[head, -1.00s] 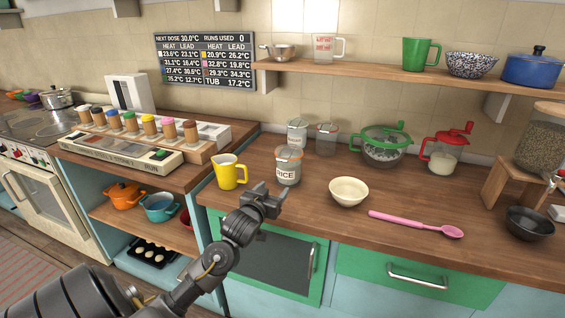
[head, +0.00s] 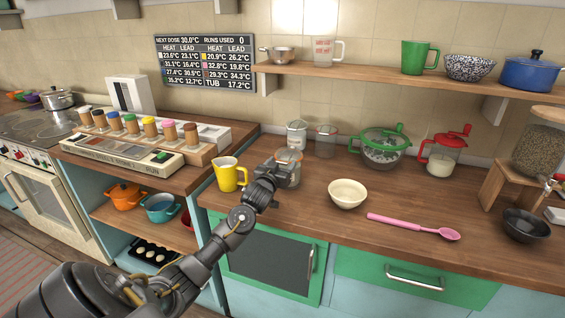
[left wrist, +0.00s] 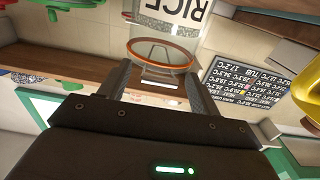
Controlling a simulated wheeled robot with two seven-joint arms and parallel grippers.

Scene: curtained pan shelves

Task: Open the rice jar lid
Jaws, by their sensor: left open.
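The rice jar (head: 290,156) is a clear jar with an orange seal ring, standing on the wooden counter. My left gripper (head: 275,168) is in front of it and hides much of its body and label in the head view. In the left wrist view the jar (left wrist: 170,18) appears upside down, with its RICE label, orange ring and wire clasp (left wrist: 160,50) in sight. The left gripper (left wrist: 161,75) is open, its fingers on either side of the clasp area. I cannot tell whether they touch it. The lid looks closed. My right gripper is not in view.
A yellow jug (head: 229,176) stands close left of the jar. A second jar (head: 297,134) and a glass container (head: 326,140) stand behind. A cream bowl (head: 347,194) and pink spoon (head: 415,227) lie to the right. The counter's front strip is clear.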

